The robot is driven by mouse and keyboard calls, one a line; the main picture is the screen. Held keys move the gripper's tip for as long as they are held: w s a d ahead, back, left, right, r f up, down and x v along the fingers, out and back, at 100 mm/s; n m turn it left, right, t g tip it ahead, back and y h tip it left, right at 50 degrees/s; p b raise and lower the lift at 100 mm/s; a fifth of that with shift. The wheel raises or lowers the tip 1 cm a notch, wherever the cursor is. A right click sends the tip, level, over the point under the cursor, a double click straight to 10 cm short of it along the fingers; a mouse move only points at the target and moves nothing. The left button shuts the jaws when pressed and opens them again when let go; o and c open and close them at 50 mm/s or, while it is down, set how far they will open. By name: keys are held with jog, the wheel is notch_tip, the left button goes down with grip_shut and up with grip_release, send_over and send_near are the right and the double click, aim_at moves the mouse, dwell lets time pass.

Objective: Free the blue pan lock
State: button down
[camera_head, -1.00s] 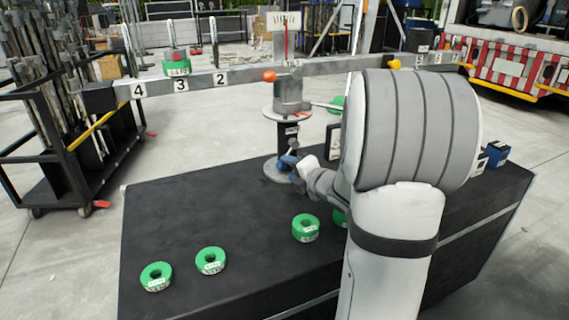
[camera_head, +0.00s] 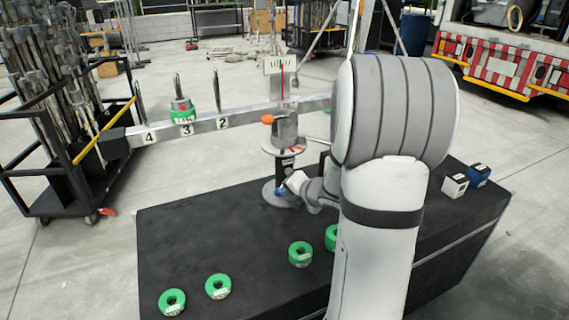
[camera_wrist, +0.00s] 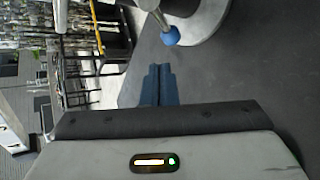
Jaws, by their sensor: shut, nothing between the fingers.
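The blue pan lock shows in the wrist view as a round blue knob (camera_wrist: 171,37) on a short metal rod beside a round pale base (camera_wrist: 200,20). My gripper (camera_wrist: 157,68) is shut and empty, its dark blue fingers side by side. The knob lies beyond the fingertips and slightly right, with a visible gap. In the head view my gripper (camera_head: 287,190) is low beside the foot of the balance post (camera_head: 285,130). A small blue patch there may be my fingers or the knob; I cannot tell which.
A long numbered beam (camera_head: 205,123) crosses above the black table, carrying a green weight (camera_head: 183,113) at peg 3. Several green rings, including one ring (camera_head: 218,286), lie at the front. White (camera_head: 454,186) and blue (camera_head: 478,175) blocks stand right. A rod cart (camera_head: 70,150) stands left.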

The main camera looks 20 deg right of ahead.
jog(key=s+r+n+g+h+p, duration=0.15)
jog(key=s+r+g+p, duration=0.25)
jog(key=r+p, duration=0.65)
jog(key=d+x, duration=0.2)
jog(key=x, duration=1.3)
jog(key=shift+w+d, duration=0.15)
jog(key=shift+w, duration=0.1)
jog(key=shift+f+n+b, duration=0.25)
jog(key=shift+n+b, duration=0.1)
jog(key=shift+f+b, duration=0.1)
jog(key=shift+b, duration=0.25)
